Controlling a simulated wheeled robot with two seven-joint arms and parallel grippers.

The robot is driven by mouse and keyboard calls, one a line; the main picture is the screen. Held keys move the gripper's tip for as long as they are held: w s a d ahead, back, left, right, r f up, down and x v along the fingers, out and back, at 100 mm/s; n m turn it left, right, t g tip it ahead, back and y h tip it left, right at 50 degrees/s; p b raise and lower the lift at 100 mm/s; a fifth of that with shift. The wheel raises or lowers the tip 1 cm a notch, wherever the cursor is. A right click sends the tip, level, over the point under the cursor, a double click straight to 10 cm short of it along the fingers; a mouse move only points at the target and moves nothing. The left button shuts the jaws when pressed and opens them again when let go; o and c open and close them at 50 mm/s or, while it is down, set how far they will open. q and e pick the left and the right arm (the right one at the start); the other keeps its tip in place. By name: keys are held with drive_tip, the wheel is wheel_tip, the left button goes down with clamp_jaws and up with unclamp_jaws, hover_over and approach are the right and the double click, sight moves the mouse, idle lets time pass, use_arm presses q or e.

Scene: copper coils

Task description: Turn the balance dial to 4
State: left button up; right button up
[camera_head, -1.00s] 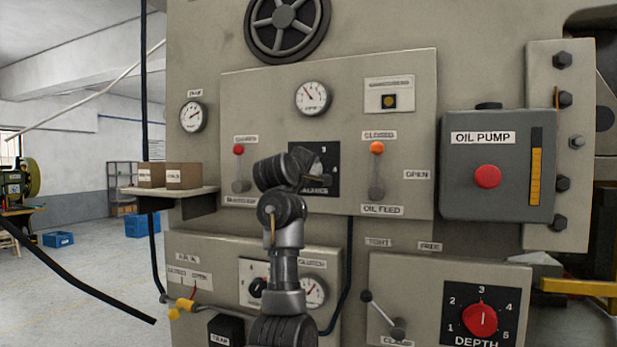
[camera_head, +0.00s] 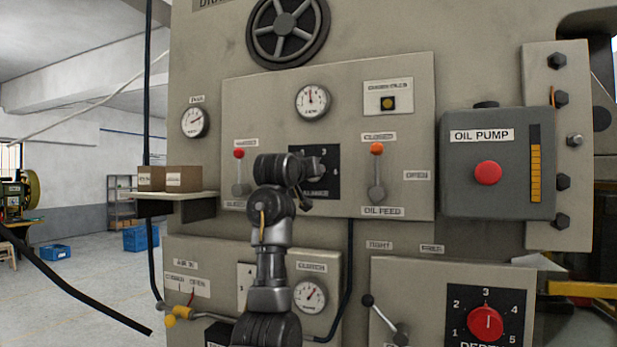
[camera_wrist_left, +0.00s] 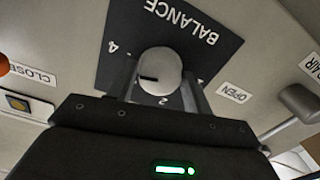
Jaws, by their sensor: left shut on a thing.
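The balance dial (camera_wrist_left: 160,72) is a pale round knob on a black plate (camera_wrist_left: 205,62) lettered BALANCE. In the left wrist view, its dark mark points left, between the visible 4 and 2 and a little below the 4. My left gripper (camera_wrist_left: 157,82) is shut on the dial, one finger on each side. The left finger covers part of the scale. In the head view my left gripper (camera_head: 302,182) stands in front of the black plate (camera_head: 328,158) and hides the dial. My right gripper is not in view.
The oil feed lever (camera_head: 377,175) with an orange knob is just right of the plate. A red-knobbed lever (camera_head: 240,172) is to the left. A round gauge (camera_head: 312,102) sits above. The oil pump box (camera_head: 497,200) juts out at right, and a shelf (camera_head: 175,194) holds boxes at left.

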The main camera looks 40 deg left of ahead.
use_arm(q)
drive_tip(key=shift+f+m+b, duration=0.1)
drive_tip(key=shift+m+b, duration=0.2)
drive_tip(key=shift+m, duration=0.9)
drive_tip(key=o, duration=1)
drive_tip(key=shift+c, duration=0.2)
drive_tip(key=b+v, duration=0.6)
drive_tip(key=v, duration=0.4)
drive_tip(key=shift+s+d, duration=0.2)
drive_tip(key=shift+s, duration=0.1)
